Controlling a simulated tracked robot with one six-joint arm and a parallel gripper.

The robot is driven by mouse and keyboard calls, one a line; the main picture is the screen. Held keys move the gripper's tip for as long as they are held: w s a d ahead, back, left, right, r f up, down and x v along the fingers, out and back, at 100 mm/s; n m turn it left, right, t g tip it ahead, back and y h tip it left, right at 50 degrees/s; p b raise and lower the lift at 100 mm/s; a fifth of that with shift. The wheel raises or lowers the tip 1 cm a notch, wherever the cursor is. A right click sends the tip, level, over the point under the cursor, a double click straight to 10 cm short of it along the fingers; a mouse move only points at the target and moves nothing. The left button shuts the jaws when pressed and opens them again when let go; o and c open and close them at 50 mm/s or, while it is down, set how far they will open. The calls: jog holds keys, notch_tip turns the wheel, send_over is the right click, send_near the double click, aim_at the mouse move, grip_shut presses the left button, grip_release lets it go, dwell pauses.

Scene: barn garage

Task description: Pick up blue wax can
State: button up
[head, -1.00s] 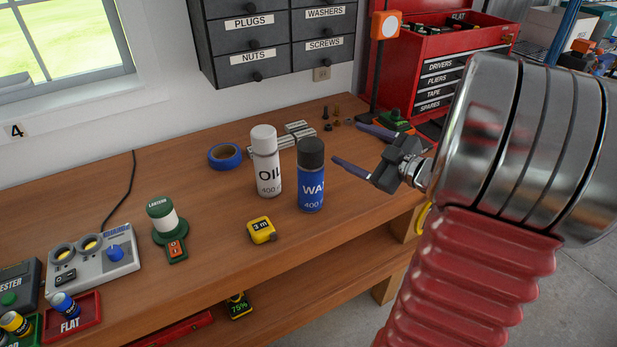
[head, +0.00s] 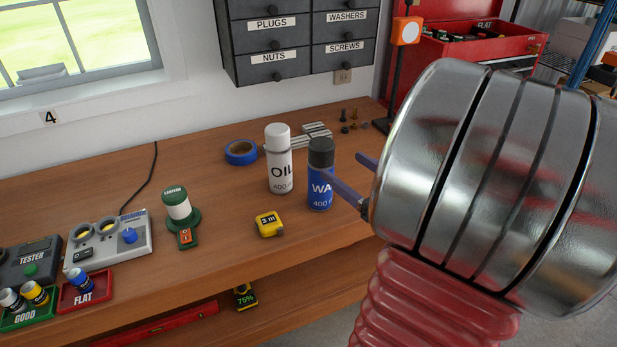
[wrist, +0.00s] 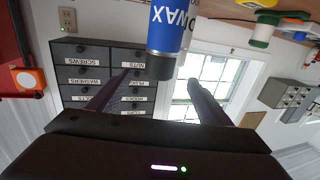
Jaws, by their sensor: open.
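The blue wax can (head: 320,188) with its dark grey cap stands upright on the wooden workbench (head: 230,215), just right of a white oil can (head: 279,165). My gripper (head: 352,174) is open at the can's right side. One finger overlaps the can's front in the head view, and the other shows behind it to the right. In the wrist view the wax can (wrist: 168,38) appears upside down between the two open fingers (wrist: 150,95), near their tips. I cannot tell whether a finger touches it. My arm hides the bench to the right.
A yellow tape measure (head: 269,224) lies in front of the cans. Blue tape (head: 240,152) and metal pieces (head: 312,133) lie behind. A green lantern (head: 180,210) stands to the left. Drawers (head: 290,40) hang on the wall above, and a red toolbox (head: 485,48) is behind my arm.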

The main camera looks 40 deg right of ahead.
aim_at(330, 157)
dwell(0.4)
jog(key=shift+w, duration=1.35)
jog(key=shift+w+d, duration=0.1)
jog(key=shift+w, duration=2.85)
jog(key=shift+w+d+f, duration=0.1)
jog(key=shift+w, duration=2.5)
jog(key=shift+c, duration=0.3)
grip_shut()
